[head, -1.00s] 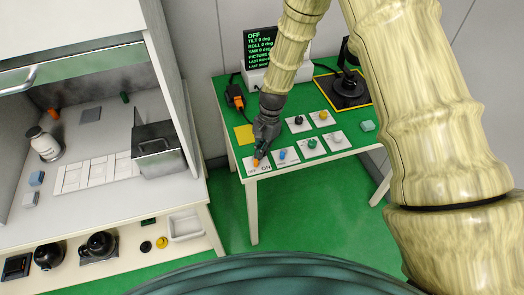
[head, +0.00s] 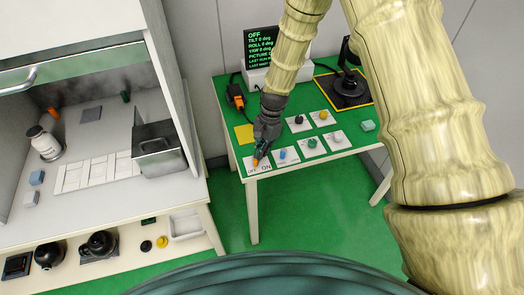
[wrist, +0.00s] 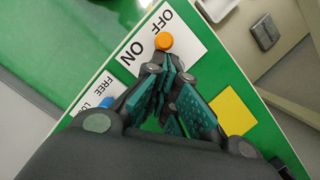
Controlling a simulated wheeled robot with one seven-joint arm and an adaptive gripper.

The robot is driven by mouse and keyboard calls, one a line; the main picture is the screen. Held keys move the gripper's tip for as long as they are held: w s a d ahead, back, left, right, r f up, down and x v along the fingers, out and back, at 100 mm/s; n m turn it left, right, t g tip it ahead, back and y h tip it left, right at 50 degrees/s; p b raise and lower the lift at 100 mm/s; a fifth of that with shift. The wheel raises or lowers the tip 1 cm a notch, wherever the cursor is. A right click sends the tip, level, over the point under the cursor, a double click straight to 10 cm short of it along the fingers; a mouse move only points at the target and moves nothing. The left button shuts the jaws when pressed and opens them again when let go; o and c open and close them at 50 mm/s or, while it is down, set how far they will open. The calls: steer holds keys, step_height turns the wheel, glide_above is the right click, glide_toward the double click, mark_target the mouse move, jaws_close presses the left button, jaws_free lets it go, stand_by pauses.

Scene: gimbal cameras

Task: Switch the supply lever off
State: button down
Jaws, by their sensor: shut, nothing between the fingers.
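The supply lever is an orange knob (head: 255,162) on a white plate (head: 248,163) marked OFF and ON, at the green table's front left corner. In the wrist view the orange knob (wrist: 164,41) sits on the plate beside the OFF lettering, with ON lower left. My gripper (head: 260,155) is shut and empty, pointing down over the plate. In the wrist view its fingertips (wrist: 160,64) are right beside the knob; I cannot tell whether they touch it. The lever's base is partly hidden by the fingers.
A blue knob (head: 282,154) on a FREE/LOCK plate is just right of the lever. Several other control plates and a yellow square (head: 244,134) share the table. A screen (head: 262,47) reading OFF stands behind. A white bench (head: 185,185) is to the left.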

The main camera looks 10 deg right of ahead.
steer(key=shift+m, duration=0.3)
stand_by(1.3)
steer(key=shift+a, duration=0.1)
steer(key=shift+w+a, duration=0.45)
steer(key=shift+w, duration=0.15)
steer(key=shift+d, duration=0.1)
stand_by(0.3)
steer(key=w+d, duration=0.2)
steer(key=d, duration=0.1)
steer(key=shift+w+d+p, duration=0.1)
steer(key=shift+w+p, duration=0.25)
steer(key=shift+w, duration=0.05)
steer(key=shift+w+r+b, duration=0.2)
steer(key=shift+r+b, duration=0.1)
steer(key=shift+r, duration=0.05)
steer(key=b+v, duration=0.2)
steer(key=v, duration=0.7)
steer(key=shift+s+r, duration=0.1)
steer(key=shift+r, duration=0.05)
